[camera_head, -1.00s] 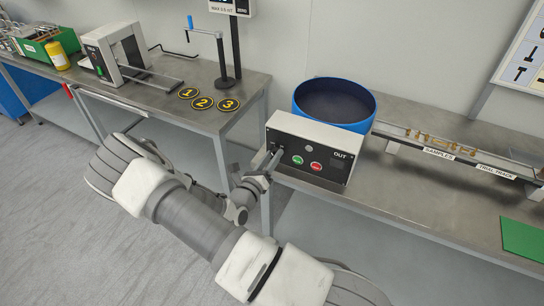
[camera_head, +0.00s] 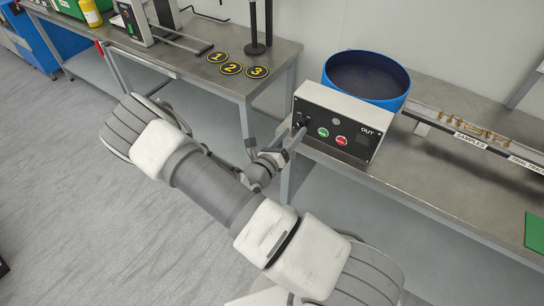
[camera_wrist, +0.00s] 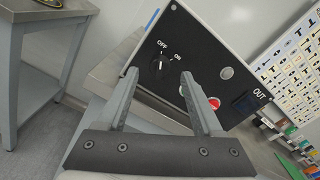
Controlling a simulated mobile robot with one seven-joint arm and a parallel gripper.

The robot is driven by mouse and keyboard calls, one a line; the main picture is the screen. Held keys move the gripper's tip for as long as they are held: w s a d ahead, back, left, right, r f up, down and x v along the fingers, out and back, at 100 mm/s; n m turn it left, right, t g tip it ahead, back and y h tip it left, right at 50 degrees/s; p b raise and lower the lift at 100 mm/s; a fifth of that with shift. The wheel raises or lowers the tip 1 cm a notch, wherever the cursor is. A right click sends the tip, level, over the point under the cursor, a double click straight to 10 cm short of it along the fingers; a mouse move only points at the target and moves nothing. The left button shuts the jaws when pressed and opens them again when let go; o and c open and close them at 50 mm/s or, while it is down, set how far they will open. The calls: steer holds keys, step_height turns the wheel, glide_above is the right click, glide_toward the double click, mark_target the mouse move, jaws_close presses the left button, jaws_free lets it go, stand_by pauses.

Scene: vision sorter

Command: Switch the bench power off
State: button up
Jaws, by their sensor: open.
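The control box (camera_head: 345,122) has a black front panel with a dark rotary knob, a green button (camera_head: 323,132) and a red button (camera_head: 341,141). In the wrist view, the knob (camera_wrist: 160,66) sits below the printed words OFF and ON. My gripper (camera_wrist: 158,78) is open, with one finger on each side of the knob in the picture; contact is not visible. The right finger partly hides the green button, and the red button (camera_wrist: 214,103) shows beside it. In the head view, my gripper (camera_head: 295,137) is at the panel's left end.
A blue round bowl (camera_head: 367,78) stands behind the box. A rail with brass pieces (camera_head: 470,130) runs to the right on the same bench (camera_head: 430,172). A second bench at left carries round markers 1, 2 and 3 (camera_head: 231,69). Floor is clear at lower left.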

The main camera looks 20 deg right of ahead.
steer(key=v, duration=1.4)
steer(key=shift+b, duration=0.45)
steer(key=shift+d, duration=0.15)
